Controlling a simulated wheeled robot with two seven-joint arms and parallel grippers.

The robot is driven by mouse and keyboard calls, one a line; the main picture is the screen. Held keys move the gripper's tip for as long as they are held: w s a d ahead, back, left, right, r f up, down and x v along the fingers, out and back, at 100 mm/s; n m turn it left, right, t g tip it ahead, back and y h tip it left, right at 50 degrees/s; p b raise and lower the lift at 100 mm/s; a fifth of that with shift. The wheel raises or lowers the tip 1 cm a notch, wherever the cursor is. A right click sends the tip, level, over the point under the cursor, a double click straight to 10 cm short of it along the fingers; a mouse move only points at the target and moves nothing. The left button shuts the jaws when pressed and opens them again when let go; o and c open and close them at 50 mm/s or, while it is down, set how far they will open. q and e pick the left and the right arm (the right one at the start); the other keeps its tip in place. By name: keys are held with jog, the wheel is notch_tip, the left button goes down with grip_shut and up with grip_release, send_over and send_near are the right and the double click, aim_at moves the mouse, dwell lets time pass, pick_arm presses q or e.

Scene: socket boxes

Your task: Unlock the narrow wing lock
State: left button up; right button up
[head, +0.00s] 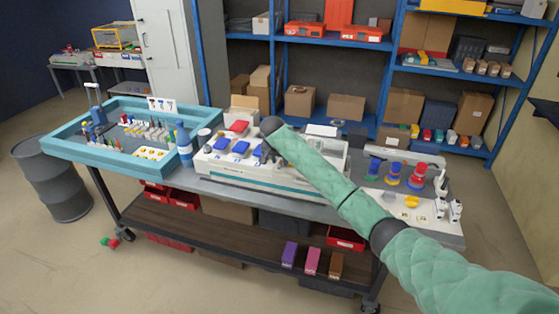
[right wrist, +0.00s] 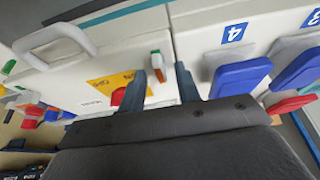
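My right gripper (right wrist: 159,78) is open, with its two dark fingers apart in the right wrist view. In the head view, my right arm reaches over the white socket box (head: 280,181), and the arm hides the gripper's fingertips. A small upright piece with green and orange parts (right wrist: 157,64) shows on the white box between the fingertips. It may be the narrow wing lock, but I cannot tell for sure. A gap shows beside it, and contact is not clear. My left gripper is not in view.
A white handle (right wrist: 52,42) and a yellow label (right wrist: 110,86) are at left in the wrist view. A blue bottle (head: 184,145) and blue-rimmed tray (head: 70,157) stand left on the table.

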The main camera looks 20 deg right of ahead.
aim_at(277, 171)
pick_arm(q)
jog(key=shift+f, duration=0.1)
pick_arm(e)
jog(key=shift+r, duration=0.1)
